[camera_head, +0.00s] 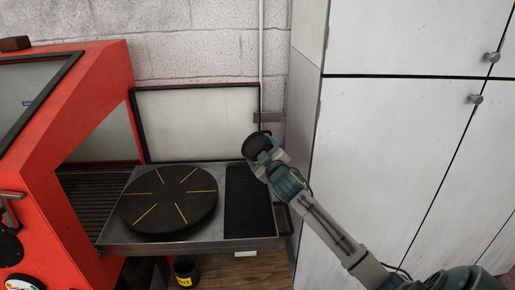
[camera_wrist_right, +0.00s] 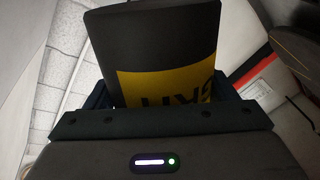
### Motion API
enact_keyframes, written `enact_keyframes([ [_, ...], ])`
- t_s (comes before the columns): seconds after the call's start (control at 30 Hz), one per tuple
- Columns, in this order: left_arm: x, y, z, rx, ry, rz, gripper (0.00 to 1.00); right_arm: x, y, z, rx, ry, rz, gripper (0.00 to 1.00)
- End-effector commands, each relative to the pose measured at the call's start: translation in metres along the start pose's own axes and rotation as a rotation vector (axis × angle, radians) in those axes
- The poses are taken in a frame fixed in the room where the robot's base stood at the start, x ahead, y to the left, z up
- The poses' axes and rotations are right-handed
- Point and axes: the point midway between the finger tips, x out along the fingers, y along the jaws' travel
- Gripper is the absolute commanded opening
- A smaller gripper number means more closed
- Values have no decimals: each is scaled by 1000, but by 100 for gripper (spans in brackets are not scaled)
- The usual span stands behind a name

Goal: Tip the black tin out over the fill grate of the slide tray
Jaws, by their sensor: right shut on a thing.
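The black tin (camera_head: 256,145) is held by my right gripper (camera_head: 263,158) above the right end of the slide tray (camera_head: 190,240). In the right wrist view the tin (camera_wrist_right: 150,40) stands between the jaws and shows a yellow label with dark letters. Its contents are hidden. The fill grate seems to be the dark panel (camera_head: 248,205) at the tray's right side, just below and left of the gripper. A round black plate (camera_head: 168,198) with yellow lines lies on the tray to the left. My left gripper is not in view.
A red cabinet (camera_head: 60,130) with an open front stands at the left. A white locker (camera_head: 390,150) stands close on the right. A framed pale panel (camera_head: 195,120) rises behind the tray.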

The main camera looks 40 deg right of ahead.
Motion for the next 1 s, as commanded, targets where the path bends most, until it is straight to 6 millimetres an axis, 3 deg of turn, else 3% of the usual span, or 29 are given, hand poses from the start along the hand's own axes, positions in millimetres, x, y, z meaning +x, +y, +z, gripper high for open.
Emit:
enact_keyframes([
  [0.6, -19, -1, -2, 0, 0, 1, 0, 0, -20, 17, -753, 4, 2, 19],
  [1.0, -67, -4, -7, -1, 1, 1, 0, 0, -38, 2, -1165, 1, 1, 19],
])
